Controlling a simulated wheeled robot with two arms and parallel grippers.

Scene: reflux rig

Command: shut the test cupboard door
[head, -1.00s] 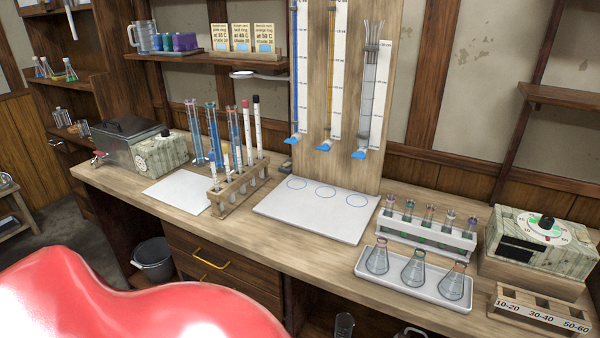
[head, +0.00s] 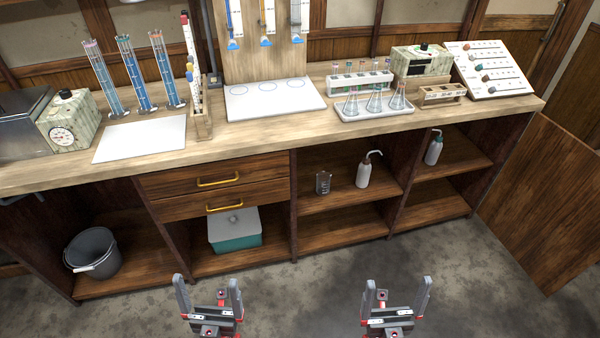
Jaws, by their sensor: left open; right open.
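A wooden cupboard door (head: 545,200) stands wide open at the right end of the bench, swung out over the floor. The open compartment beside it (head: 440,205) has shelves, with a wash bottle (head: 434,150) on the upper one. My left gripper (head: 208,290) is open and empty in front of the bench, low in the picture. My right gripper (head: 397,290) is open and empty, to the left of the door and well apart from it. No label on the door is visible.
The bench top (head: 215,140) carries glassware, a tray of flasks (head: 374,112) and a rack board (head: 488,70). A bucket (head: 93,253) and a teal box (head: 235,229) stand on the lower shelves. The grey floor (head: 460,275) between my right gripper and the door is clear.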

